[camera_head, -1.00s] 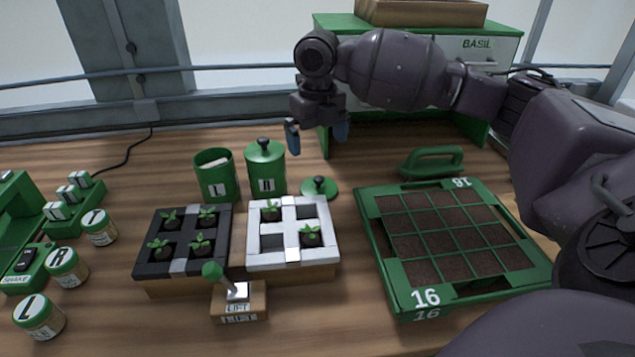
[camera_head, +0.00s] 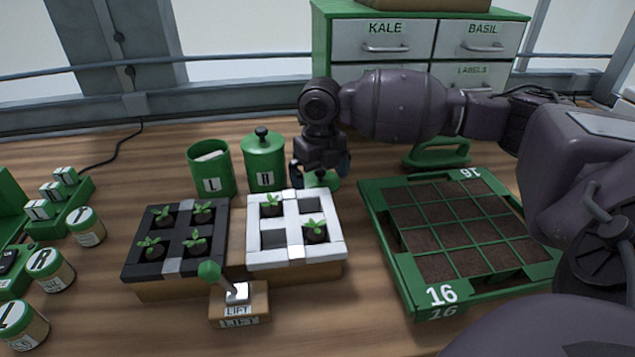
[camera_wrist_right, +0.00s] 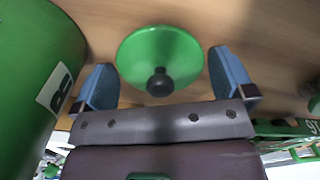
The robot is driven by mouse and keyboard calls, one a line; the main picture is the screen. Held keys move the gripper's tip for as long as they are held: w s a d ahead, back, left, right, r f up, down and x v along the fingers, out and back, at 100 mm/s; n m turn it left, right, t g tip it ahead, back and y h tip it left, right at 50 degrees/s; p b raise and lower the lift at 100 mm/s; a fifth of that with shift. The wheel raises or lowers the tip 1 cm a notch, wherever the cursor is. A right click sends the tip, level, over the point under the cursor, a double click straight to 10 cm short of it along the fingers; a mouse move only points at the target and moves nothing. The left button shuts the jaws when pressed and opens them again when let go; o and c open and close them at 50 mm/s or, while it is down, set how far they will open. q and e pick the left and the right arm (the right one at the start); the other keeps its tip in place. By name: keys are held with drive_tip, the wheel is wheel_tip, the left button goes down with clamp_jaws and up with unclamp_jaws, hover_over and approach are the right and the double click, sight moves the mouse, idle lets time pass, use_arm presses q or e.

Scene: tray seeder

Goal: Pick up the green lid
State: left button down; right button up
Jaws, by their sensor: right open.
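The green lid (camera_wrist_right: 150,48) is a round disc with a dark knob (camera_wrist_right: 160,83); it lies on the wooden table. In the head view the lid (camera_head: 322,181) is mostly hidden behind my right gripper (camera_head: 321,172). The right gripper is open above the lid. In the right wrist view its two blue fingertips (camera_wrist_right: 166,82) stand on either side of the knob, apart from it. My left gripper is not in view.
The white seedling block (camera_head: 296,254) is in front.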

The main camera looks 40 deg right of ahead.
drive_tip(key=shift+r, duration=0.15)
drive_tip(key=c, duration=0.7)
drive_tip(key=shift+o, duration=0.2)
drive_tip(key=shift+r, duration=0.1)
